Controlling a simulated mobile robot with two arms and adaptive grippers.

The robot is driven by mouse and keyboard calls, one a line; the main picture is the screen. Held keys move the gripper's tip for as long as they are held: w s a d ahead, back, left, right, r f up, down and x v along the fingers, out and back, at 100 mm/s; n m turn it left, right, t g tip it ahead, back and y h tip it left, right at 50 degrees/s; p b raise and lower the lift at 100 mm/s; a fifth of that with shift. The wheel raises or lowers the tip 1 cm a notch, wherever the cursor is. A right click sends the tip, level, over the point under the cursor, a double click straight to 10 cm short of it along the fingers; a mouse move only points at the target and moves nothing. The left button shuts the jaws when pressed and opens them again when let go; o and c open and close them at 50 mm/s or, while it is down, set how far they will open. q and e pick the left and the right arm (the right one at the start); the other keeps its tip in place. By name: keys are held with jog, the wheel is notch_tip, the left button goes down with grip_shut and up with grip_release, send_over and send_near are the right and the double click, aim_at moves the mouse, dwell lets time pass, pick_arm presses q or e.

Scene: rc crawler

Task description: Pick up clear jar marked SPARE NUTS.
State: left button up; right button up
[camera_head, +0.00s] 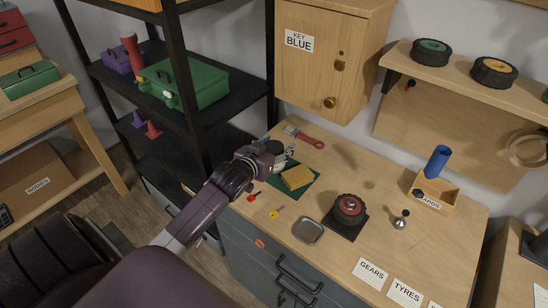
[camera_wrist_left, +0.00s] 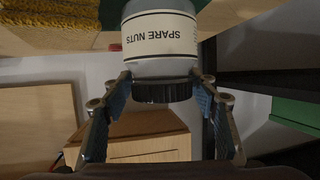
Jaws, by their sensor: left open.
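The clear jar marked SPARE NUTS (camera_wrist_left: 160,38) has a pale label and a black lid (camera_wrist_left: 162,91). In the left wrist view it appears upside down, its lid end between the two fingers of my left gripper (camera_wrist_left: 166,80). The fingers are open, one on each side of the lid and lower jar edge; whether they touch it I cannot tell. In the head view my left gripper (camera_head: 268,150) is at the back left of the workbench and hides much of the jar. My right gripper is not in view.
On the workbench (camera_head: 345,158), a yellow sponge (camera_head: 297,177) on a green mat lies close by, with a red-handled brush (camera_head: 304,138) behind. A wheel (camera_head: 349,209) and metal dish (camera_head: 308,230) are nearer. A wall cabinet (camera_head: 330,60) hangs above; a black shelf rack (camera_head: 190,100) stands left.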

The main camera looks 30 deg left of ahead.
pick_arm(q)
jog(key=shift+x, duration=1.8)
jog(key=shift+a, duration=0.1)
jog(key=c, duration=1.4)
